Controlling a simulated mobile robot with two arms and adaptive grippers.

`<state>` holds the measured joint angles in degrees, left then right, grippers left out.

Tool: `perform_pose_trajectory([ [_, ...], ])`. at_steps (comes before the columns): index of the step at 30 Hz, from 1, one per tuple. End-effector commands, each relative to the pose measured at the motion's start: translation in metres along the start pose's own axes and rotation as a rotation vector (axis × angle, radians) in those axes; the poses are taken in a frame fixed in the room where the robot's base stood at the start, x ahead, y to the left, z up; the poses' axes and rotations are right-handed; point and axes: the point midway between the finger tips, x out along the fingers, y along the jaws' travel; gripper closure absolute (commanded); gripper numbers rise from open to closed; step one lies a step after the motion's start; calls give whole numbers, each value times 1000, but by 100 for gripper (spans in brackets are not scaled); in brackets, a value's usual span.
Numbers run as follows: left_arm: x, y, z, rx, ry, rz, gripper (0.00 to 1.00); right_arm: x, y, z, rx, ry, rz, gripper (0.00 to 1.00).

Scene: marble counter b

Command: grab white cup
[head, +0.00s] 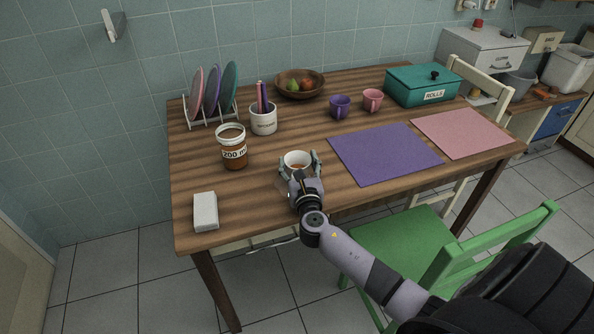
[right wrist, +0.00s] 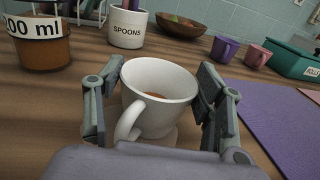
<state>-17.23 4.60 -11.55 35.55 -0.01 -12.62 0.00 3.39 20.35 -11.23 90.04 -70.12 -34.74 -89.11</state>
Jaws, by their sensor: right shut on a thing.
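The white cup (head: 297,160) stands upright near the front of the wooden table, with some brown content inside. In the right wrist view the white cup (right wrist: 160,90) sits between my two fingers, its handle turned toward my palm at the lower left. My right gripper (head: 300,165) is shut on the cup, one finger on each side; it also shows in the right wrist view (right wrist: 158,100). The cup's base is partly hidden in the head view, so I cannot tell whether it touches the table. My left gripper is not in view.
A jar marked 200 ml (head: 233,148) and a spoons pot (head: 263,119) stand left of and behind the cup. A purple mat (head: 385,153) lies to the right. Purple (head: 340,106) and pink (head: 373,99) cups stand behind. A white block (head: 205,211) lies front left.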

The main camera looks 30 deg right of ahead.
Motion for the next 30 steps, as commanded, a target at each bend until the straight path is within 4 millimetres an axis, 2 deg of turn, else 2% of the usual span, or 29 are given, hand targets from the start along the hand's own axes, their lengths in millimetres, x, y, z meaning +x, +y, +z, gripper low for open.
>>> perform_pose_trajectory([
  [7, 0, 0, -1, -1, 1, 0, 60, 0, 0, 1, 0, -1, 0, 72],
  [20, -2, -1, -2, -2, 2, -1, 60, 0, 0, 5, 2, -2, 0, 72],
  [30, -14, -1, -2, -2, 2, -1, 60, 0, 0, 32, 2, -3, 0, 72],
])
